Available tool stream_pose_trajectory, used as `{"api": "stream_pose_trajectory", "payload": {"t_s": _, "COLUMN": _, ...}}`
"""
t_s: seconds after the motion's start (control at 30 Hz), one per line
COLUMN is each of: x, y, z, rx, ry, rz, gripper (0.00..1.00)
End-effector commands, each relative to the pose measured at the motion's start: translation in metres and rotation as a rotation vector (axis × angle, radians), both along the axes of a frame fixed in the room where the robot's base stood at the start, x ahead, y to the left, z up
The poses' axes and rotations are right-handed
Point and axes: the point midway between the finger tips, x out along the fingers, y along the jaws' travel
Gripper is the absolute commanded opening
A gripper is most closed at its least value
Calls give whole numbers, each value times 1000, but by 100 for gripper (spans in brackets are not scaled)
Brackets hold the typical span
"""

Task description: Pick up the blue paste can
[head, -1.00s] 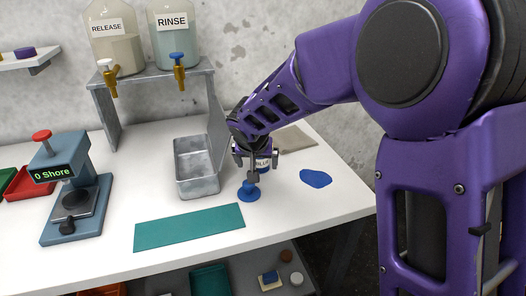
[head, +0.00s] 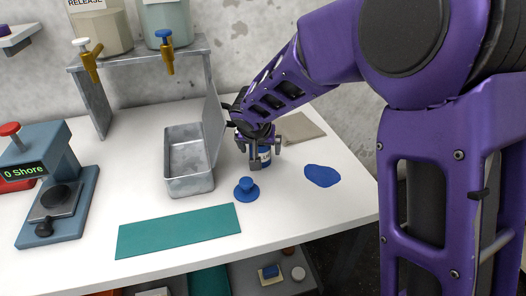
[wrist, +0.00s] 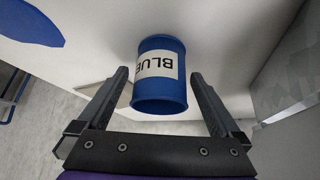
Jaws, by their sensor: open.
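The blue paste can (wrist: 160,92) has a white label reading BLUE and stands on the white table. In the wrist view it lies between the two open fingers of my gripper (wrist: 160,100), with a gap visible on each side. In the head view my gripper (head: 258,158) is over the can (head: 264,158), and its fingers and wrist hide much of it.
A blue knobbed piece (head: 246,188) stands in front of the can, and a flat blue patch (head: 322,176) lies to its right. A metal tin (head: 190,184) with a raised lid is at left. A teal mat (head: 178,230) lies in front.

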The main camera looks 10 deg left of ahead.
Motion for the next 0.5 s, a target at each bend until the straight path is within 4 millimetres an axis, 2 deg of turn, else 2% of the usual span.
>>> {"api": "stream_pose_trajectory", "payload": {"t_s": 0.3, "x": -1, "y": 1, "z": -4, "rx": 0, "ry": 0, "rz": 1, "gripper": 100}}
{"api": "stream_pose_trajectory", "payload": {"t_s": 0.5, "x": -1, "y": 1, "z": -4, "rx": 0, "ry": 0, "rz": 1, "gripper": 64}}
